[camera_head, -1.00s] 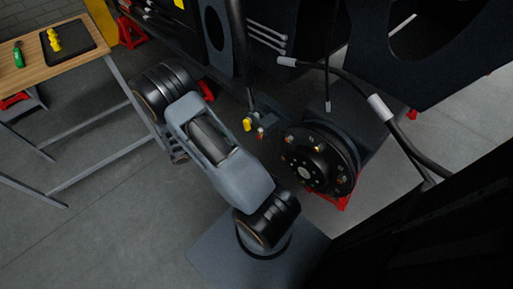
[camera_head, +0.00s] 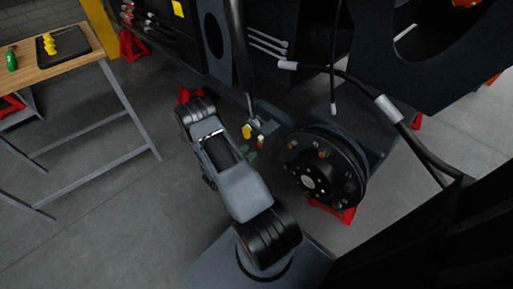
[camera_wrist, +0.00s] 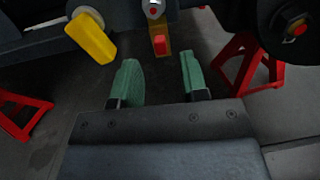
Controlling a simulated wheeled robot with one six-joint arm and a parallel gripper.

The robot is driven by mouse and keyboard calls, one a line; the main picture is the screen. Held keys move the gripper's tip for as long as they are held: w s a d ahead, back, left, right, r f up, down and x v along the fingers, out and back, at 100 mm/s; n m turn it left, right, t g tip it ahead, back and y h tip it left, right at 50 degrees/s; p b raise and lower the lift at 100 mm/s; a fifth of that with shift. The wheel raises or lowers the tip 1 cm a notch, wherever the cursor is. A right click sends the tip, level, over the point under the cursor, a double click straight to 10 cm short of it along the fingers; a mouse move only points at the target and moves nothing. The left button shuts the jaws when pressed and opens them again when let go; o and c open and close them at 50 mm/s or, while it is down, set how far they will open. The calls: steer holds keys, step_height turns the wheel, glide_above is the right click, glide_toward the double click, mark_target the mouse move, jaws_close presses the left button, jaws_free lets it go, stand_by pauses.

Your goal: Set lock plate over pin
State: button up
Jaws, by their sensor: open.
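A yellow plate-like piece (camera_head: 247,131) hangs at the lower edge of the chassis; in the wrist view it is tilted at the upper left (camera_wrist: 91,38). To its right, a smaller yellow piece with a red block (camera_wrist: 160,42) hangs below a round silver pin or bolt end (camera_wrist: 154,9). I cannot tell for certain which is the lock plate. My gripper (camera_wrist: 160,80) has two green fingers spread apart with nothing between them. They point toward the red-and-yellow piece and appear short of it. The gripper is small and partly hidden in the head view.
A wheel hub (camera_head: 325,168) with studs sits right of the arm. Red stands (camera_wrist: 249,75) and (camera_wrist: 22,114) support the chassis. A wooden workbench (camera_head: 60,62) with a black tray is at the upper left. Black hoses hang on the right.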

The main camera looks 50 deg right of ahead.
mark_target(259, 145)
steer(key=shift+s+d+b, duration=0.15)
steer(key=shift+d+b, duration=0.15)
steer(key=shift+d, duration=2.15)
steer(key=shift+c, duration=0.4)
jaws_close()
